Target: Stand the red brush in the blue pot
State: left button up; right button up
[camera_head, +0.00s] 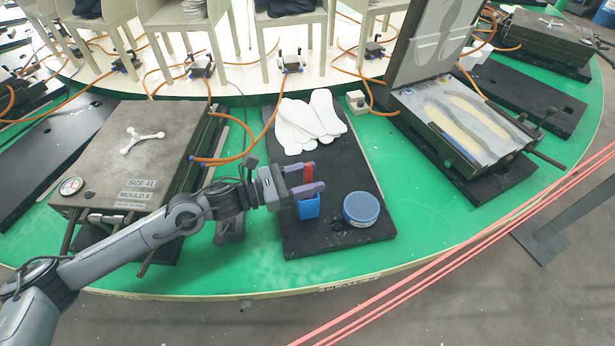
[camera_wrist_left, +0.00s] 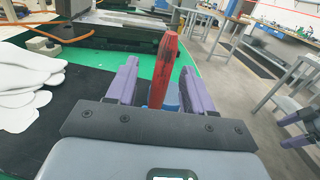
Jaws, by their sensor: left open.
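The red brush (camera_head: 308,171) is upright, with its handle up, between the two purple fingers of my left gripper (camera_head: 307,179). The left wrist view also shows the red brush (camera_wrist_left: 164,70), with free space between it and each finger. My left gripper is open around it. The blue pot (camera_head: 308,208) stands on the black board directly below the fingers. The brush's lower end is hidden by the near finger and lines up with the pot's mouth. My right gripper (camera_wrist_left: 299,128) shows at that view's right edge, fingers apart.
A round blue tin (camera_head: 361,209) sits right of the pot on the black board (camera_head: 345,172). Small black items lie between them. White insoles (camera_head: 309,121) lie at the board's far end. A closed mould (camera_head: 140,150) stands left, an open mould (camera_head: 460,118) right.

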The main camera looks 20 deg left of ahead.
pick_arm(q)
jog(key=p+v, duration=0.1)
jog(key=v, duration=0.9)
jog(key=shift+s+a, duration=0.25)
jog(key=shift+s, duration=0.1)
